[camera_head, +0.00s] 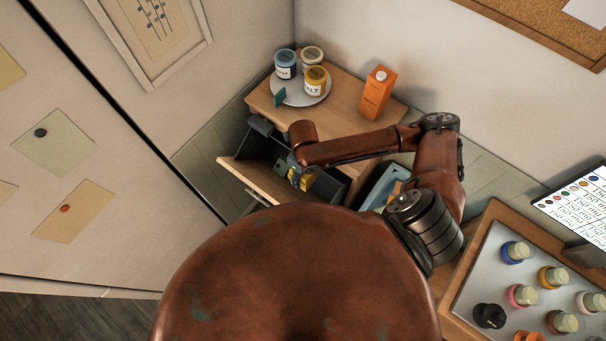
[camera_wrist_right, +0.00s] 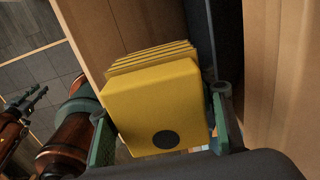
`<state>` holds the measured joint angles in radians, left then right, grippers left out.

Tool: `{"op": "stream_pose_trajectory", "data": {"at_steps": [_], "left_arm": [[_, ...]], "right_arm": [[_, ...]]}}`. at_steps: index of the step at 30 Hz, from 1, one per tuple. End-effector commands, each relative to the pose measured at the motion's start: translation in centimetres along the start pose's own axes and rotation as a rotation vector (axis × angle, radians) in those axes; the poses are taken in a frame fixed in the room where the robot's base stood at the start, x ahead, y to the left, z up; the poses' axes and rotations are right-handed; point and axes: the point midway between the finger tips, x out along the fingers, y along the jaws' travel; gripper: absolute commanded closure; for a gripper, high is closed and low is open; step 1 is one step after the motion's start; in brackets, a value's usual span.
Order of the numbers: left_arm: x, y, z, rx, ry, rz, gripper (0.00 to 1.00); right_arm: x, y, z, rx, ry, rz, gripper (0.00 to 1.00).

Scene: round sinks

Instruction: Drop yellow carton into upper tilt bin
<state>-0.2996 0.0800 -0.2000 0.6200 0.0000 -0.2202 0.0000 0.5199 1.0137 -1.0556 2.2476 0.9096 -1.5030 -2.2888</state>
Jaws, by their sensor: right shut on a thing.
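The yellow carton (camera_wrist_right: 155,105) has ridges along its far end and a dark round spot on its near face. My right gripper (camera_wrist_right: 165,130) is shut on it, with a green-edged finger on each side. In the head view, the right gripper (camera_head: 298,172) and a small part of the carton (camera_head: 308,179) show at the opening of the upper tilt bin (camera_head: 248,174). That bin is tilted open, with a wooden front and dark inside. I cannot tell how deep the carton sits. My left gripper (camera_wrist_right: 28,99) appears small at the left of the right wrist view; its jaw state is unclear.
On the wooden cabinet top (camera_head: 350,95) stand a round tray (camera_head: 295,98) with three jars and an orange carton (camera_head: 377,93). A light-blue container (camera_head: 383,186) is partly hidden behind my right arm. A tray of several colored knobs (camera_head: 505,290) lies at right.

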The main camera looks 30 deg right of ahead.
Motion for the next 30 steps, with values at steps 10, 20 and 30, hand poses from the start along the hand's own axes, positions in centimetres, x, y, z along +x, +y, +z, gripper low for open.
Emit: {"op": "stream_pose_trajectory", "data": {"at_steps": [10, 20, 30], "left_arm": [[-0.1, 0.0, 0.0, 0.000, 0.000, 0.000, 0.74], [-0.1, 0.0, 0.0, 0.000, 0.000, 0.000, 0.74], [-0.1, 0.0, 0.1, -0.001, -0.001, 0.000, 0.74]], "right_arm": [[-0.1, 0.0, 0.0, 0.000, -0.001, 0.000, 0.39], [-0.1, 0.0, 0.0, 0.000, 0.000, 0.000, 0.30], [-3.3, -0.1, 0.1, -0.002, -0.005, -0.002, 0.30]]}}
